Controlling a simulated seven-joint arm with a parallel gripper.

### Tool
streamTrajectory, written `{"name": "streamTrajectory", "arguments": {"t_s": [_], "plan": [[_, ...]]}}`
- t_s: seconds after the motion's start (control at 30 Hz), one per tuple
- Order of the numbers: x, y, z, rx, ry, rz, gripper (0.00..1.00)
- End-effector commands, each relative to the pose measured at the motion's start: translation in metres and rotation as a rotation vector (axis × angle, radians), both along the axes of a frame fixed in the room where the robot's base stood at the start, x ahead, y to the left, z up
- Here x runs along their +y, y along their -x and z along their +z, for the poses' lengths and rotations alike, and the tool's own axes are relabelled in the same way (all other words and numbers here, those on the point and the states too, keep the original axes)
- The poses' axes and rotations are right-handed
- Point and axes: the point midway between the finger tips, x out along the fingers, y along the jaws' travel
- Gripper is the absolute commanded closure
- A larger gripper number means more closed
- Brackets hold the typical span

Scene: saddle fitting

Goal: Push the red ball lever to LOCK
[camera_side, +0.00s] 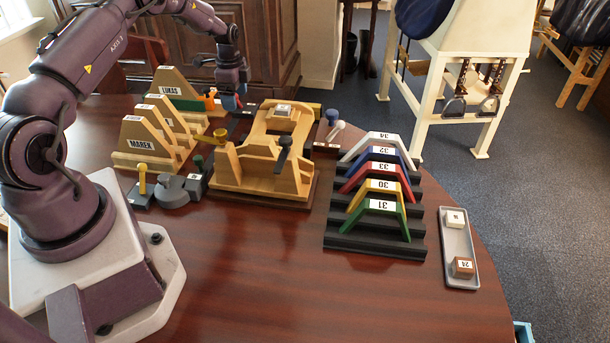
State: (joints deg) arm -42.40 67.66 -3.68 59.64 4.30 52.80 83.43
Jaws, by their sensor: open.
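My gripper (231,98) is open and points down behind the back left of the wooden saddle fixture (262,178). Its fingertips are small and partly lost against a dark block and coloured parts there. I cannot clearly make out a red ball lever or a LOCK mark; a small reddish patch shows by the fingertips, but I cannot tell what it is. Other levers show: a dark-knobbed one (284,146) on the fixture's front, a gold-knobbed one (219,137) at its left, and a blue-knobbed one (332,117) at its right.
Wooden name stands (147,140) are at the left, near a yellow-knobbed lever (142,180) on a grey base. A black rack (376,243) with coloured numbered arches stands right. A grey tray (459,247) holds two small blocks. The front of the table (270,265) is clear.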

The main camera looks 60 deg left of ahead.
Motion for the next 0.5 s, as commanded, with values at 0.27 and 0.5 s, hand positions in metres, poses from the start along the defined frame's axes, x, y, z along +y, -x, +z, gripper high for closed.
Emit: {"name": "streamTrajectory", "arguments": {"t_s": [0.27,0.5], "plan": [[0.000,0.000,0.005,-0.001,-0.001,0.000,0.23],[-0.001,0.001,0.019,-0.001,-0.001,0.000,0.23]]}}
